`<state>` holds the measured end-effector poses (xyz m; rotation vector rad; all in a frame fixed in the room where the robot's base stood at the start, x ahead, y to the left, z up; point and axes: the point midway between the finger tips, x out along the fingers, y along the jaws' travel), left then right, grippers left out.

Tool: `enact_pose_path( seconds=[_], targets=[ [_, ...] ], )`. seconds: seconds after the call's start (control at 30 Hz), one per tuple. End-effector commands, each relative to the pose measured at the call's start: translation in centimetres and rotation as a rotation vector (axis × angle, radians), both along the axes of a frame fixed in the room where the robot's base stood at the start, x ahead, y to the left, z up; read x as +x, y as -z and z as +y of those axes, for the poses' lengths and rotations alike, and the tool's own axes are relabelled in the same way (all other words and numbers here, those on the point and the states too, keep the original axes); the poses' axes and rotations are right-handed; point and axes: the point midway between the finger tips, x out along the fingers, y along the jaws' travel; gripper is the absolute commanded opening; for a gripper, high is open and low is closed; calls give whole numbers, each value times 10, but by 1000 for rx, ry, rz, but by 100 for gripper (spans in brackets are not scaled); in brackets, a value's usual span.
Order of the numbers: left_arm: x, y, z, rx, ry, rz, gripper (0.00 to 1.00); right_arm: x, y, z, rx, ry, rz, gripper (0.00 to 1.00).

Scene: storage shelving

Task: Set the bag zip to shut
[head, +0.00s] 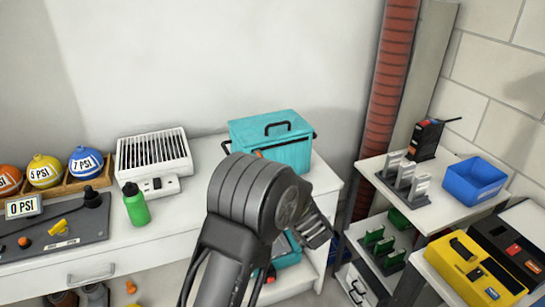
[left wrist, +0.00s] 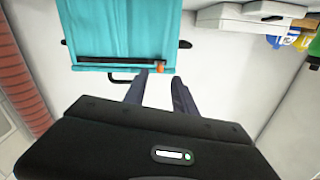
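The teal bag (head: 285,138) stands on the white cabinet top in the head view, with a black handle on top. It also shows in the left wrist view (left wrist: 120,28). There a dark zip strip (left wrist: 115,63) crosses it, with an orange pull (left wrist: 160,69) at the strip's right end. My left gripper (left wrist: 163,80) is open, its two dark fingers apart and pointing at the bag. The pull appears between the fingertips; I cannot tell whether they touch it. My right gripper is not in view.
A white slotted box (head: 153,165) and a green bottle (head: 135,205) stand left of the bag. Another teal item (head: 288,250) sits lower, partly behind my arm. A brick-red column (head: 385,90) and shelves with a blue bin (head: 474,182) are at right.

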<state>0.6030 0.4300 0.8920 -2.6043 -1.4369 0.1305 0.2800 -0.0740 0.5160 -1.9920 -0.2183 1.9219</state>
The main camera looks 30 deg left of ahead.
Motion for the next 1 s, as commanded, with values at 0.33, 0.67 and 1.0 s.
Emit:
enact_pose_path(
  seconds=[0.33,0.67,1.0],
  targets=[
    [1,1,-1,4,4,10,33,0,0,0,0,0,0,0],
    [17,1,25,5,3,10,33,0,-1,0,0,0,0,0],
    [41,1,62,4,5,9,33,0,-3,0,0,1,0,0]
  ],
)
